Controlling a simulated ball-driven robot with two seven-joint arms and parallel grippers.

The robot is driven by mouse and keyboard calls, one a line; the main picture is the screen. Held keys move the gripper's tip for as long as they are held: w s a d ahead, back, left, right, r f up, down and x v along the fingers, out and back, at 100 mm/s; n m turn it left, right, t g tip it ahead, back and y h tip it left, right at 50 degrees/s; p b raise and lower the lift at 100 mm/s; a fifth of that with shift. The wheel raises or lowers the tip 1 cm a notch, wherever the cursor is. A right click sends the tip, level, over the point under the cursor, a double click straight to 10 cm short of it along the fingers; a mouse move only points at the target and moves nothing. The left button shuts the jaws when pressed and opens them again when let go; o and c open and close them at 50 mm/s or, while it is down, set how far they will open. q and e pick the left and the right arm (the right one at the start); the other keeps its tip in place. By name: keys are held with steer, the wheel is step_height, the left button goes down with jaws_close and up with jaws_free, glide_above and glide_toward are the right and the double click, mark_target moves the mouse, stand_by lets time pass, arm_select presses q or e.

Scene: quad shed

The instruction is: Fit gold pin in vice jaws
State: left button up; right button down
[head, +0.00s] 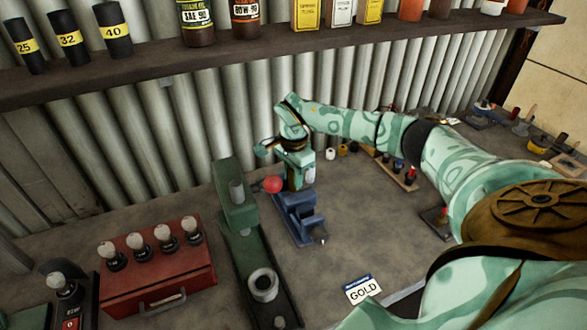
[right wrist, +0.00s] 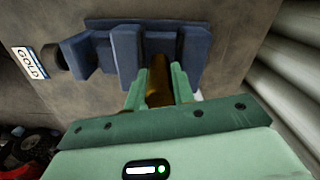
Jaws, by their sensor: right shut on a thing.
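The blue vice (head: 303,222) stands on the bench in the middle of the head view, and its jaws (right wrist: 127,55) fill the top of the right wrist view. My right gripper (head: 296,178) is over the far end of the vice. In the right wrist view its fingers (right wrist: 158,88) are shut on the gold pin (right wrist: 158,75). The pin overlaps the gap between two blue jaw blocks in that view. I cannot tell whether it is down in the gap or just above it. My left gripper is not in view.
A green press (head: 238,205) stands close left of the vice, with a red knob (head: 272,184) beside my right gripper. A red box (head: 160,280) with several white-topped knobs is further left. A GOLD card (head: 362,290) lies nearer. A shelf (head: 200,68) runs above.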

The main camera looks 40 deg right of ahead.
steer(key=shift+f, duration=0.3)
stand_by(0.4)
steer(key=c, duration=0.7)
jaws_free()
step_height(320, 180, up, 7)
steer(key=p, duration=0.6)
steer(key=shift+r, duration=0.1)
stand_by(0.5)
